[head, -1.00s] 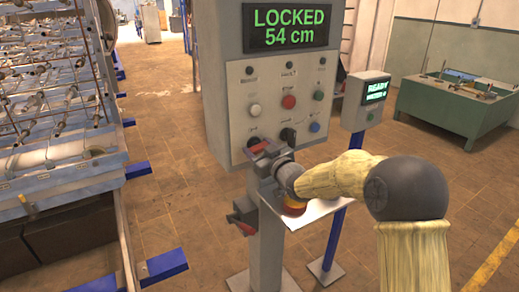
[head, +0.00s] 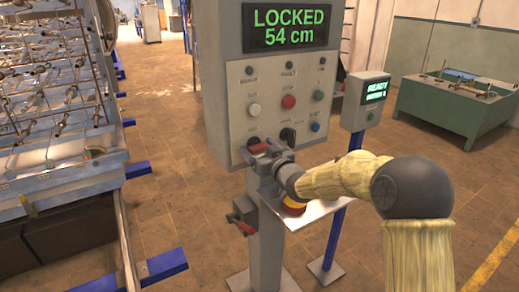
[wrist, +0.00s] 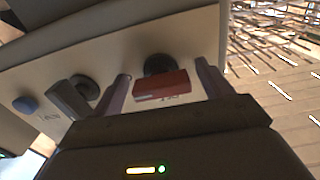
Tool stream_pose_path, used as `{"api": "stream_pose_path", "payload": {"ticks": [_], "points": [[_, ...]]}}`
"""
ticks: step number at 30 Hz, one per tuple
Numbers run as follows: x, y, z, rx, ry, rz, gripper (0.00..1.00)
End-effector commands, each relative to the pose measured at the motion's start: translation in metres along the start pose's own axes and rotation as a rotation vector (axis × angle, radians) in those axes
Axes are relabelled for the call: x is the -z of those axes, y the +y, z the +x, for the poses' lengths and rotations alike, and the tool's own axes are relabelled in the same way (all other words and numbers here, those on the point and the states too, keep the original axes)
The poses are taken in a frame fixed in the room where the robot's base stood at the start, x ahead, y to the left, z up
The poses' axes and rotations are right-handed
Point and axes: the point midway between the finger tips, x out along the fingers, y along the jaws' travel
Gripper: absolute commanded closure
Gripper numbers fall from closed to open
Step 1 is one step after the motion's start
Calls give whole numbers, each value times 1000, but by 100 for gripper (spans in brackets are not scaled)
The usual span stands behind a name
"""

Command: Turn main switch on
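The grey control panel (head: 227,112) carries rows of buttons and knobs. At its lower left is a red-handled rotary switch (head: 257,148), likely the main switch; its label is partly covered and unreadable. In the wrist view the red handle (wrist: 162,85) lies between the two fingers of my gripper (wrist: 164,86). The fingers are apart, with a visible gap on each side of the handle. In the head view my gripper (head: 267,156) is at the panel's lower edge, partly hiding the switch. A black knob (wrist: 75,97) sits just outside one finger.
The panel display (head: 289,26) reads LOCKED 54 cm. A yellow-and-red button (head: 293,207) sits on a shelf below my wrist. Another red handle (head: 244,228) is on the post. A small READY display box (head: 366,100) stands at right. A rack machine (head: 60,110) is at left.

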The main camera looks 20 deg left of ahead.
Motion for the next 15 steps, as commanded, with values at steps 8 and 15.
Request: {"api": "stream_pose_path", "payload": {"ticks": [8,15], "points": [[2,0,0,0,4,-2,22],[2,0,-16,-1,5,-3,22]]}}
